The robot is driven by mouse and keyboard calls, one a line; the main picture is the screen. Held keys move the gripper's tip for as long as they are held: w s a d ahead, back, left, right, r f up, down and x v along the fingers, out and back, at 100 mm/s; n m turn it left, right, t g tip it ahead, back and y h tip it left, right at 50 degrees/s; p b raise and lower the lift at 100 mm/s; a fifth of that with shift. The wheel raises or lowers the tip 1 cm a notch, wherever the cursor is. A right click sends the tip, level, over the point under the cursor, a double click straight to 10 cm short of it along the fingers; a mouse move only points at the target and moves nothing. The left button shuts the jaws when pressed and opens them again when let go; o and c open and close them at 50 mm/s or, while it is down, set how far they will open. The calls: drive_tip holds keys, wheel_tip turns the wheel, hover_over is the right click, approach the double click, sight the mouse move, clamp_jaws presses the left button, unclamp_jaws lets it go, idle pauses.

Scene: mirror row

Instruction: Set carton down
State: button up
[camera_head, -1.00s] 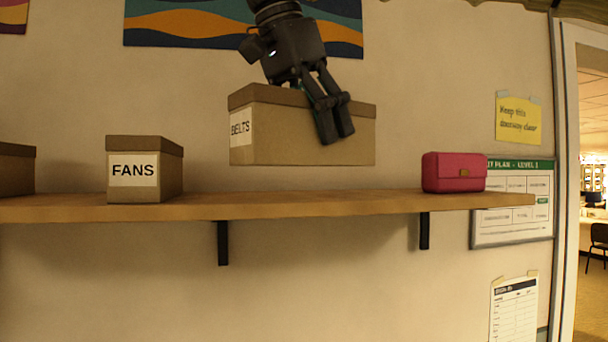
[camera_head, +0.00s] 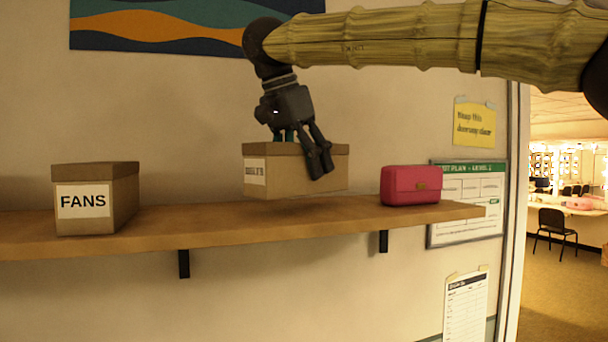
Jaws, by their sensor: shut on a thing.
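The cardboard carton with a white label (camera_head: 325,177) hangs over the shelf between the FANS box and the pink purse. Its label is too blurred to read now. My gripper (camera_head: 318,168) comes from above and is shut on the carton, its dark fingers over the near upper side. The carton is level. Its bottom shows near the back of the shelf's top in the picture, and I cannot tell how large the gap beneath it is. The wooden shelf (camera_head: 220,226) runs across the view on black brackets.
The FANS box (camera_head: 112,190) stands on the shelf at left. The pink purse (camera_head: 411,186) stands near the shelf's right end, a short gap right of the carton. Bare shelf lies between box and carton. A doorway (camera_head: 560,215) opens at right.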

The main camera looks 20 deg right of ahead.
sight(304, 179)
wheel_tip(304, 179, down, 2)
drive_tip(key=shift+s+a+f+p, duration=0.15)
drive_tip(key=shift+f+p, duration=0.1)
drive_tip(key=shift+p, duration=0.4)
drive_tip(key=shift+f, duration=0.3)
drive_tip(key=o, duration=1.3)
drive_tip(key=b+v, duration=0.3)
drive_tip(key=v, duration=0.9)
drive_tip(key=shift+b, duration=0.35)
drive_tip(key=shift+a, duration=0.1)
